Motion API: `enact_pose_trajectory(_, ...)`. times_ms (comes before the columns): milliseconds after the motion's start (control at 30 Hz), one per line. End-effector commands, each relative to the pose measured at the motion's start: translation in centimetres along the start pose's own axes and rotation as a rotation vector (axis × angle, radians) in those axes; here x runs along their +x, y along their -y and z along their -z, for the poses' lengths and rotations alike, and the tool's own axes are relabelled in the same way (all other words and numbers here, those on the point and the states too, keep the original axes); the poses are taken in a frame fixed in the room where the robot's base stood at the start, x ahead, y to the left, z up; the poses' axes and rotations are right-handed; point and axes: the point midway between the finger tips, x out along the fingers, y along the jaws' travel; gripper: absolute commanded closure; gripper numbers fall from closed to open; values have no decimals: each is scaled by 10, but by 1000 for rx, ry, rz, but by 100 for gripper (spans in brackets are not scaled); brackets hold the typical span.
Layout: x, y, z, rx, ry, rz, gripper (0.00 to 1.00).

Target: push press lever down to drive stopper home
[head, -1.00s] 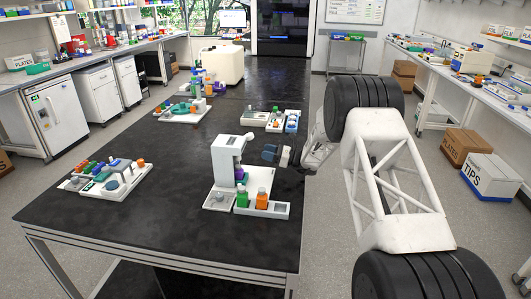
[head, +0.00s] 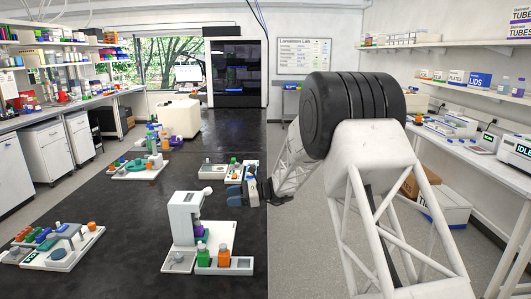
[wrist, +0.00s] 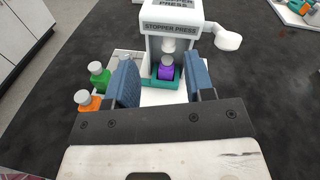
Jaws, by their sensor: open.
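The white stopper press (head: 182,216) stands upright on its white base on the black bench. Its lever (wrist: 228,40) sticks out to the right of the press head in the wrist view and looks raised in the head view (head: 206,191). A purple vial (wrist: 165,73) with a pale top sits in the teal holder (wrist: 153,83) under the white plunger (wrist: 168,46). How far its stopper is in cannot be told. My gripper (head: 236,194) is right of the press, apart from the lever. In the wrist view its blue fingers (wrist: 160,62) are open and empty.
A green bottle (head: 204,255) and an orange bottle (head: 223,255) stand in the tray at the press's front. A tube rack tray (head: 55,247) lies left, and other trays (head: 140,168) stand behind. Bare bench (head: 125,225) lies left of the press.

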Motion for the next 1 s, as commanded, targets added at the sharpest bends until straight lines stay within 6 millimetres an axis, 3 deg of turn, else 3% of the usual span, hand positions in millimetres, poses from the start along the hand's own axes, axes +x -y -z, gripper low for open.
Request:
enact_pose_trajectory(100, -11, -21, -26, -52, -61, -33, 51)
enact_pose_trajectory(400, -38, -78, -76, -178, -215, -123, 51)
enact_pose_trajectory(1000, -96, -210, -151, -444, -516, -321, 51)
